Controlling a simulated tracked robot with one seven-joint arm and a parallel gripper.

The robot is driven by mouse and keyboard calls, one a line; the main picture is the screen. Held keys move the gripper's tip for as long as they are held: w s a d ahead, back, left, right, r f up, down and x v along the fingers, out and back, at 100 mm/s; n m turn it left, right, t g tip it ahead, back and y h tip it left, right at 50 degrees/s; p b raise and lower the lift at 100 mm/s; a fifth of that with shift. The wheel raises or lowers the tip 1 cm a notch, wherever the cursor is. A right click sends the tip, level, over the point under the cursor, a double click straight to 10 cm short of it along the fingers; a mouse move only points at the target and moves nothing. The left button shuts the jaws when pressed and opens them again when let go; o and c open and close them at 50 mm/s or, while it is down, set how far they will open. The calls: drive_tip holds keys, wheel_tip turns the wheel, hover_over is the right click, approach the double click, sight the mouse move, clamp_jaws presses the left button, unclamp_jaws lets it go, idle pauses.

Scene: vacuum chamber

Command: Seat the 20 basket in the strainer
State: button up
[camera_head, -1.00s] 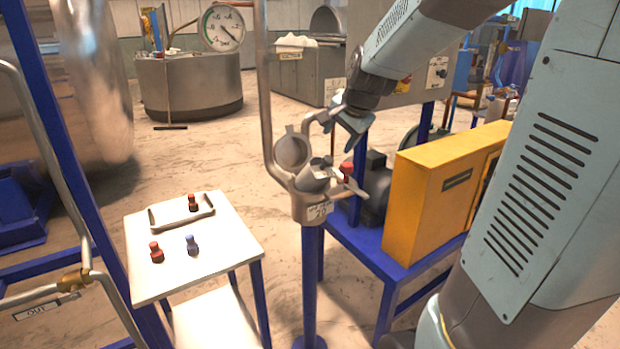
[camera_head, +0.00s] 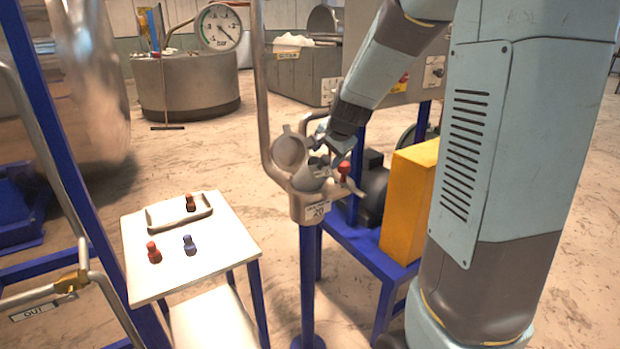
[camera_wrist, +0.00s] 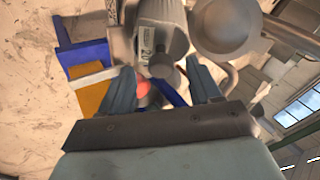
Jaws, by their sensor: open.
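The strainer (camera_head: 309,205) is a grey metal body on a blue post with a label that seems to read 20. Its round lid (camera_head: 291,152) is swung open to the left; it also shows in the wrist view (camera_wrist: 228,22). A grey cylindrical piece (camera_head: 312,174) stands at the strainer's mouth; I cannot tell whether it is the basket or part of the body. My gripper (camera_head: 334,145) is just above and right of the mouth. In the wrist view my gripper (camera_wrist: 163,82) has its fingers apart with nothing clearly held; the strainer body (camera_wrist: 158,28) lies beyond them.
A red knob (camera_head: 344,170) stands at the strainer's right side. A white table (camera_head: 215,244) at left carries a tray (camera_head: 164,222) with a dark red-topped piece (camera_head: 191,203), plus a red piece (camera_head: 153,252) and a blue piece (camera_head: 189,244). A yellow box (camera_head: 407,205) stands right.

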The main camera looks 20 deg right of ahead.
sight(325, 160)
drive_tip(key=shift+x, duration=2.25)
clamp_jaws()
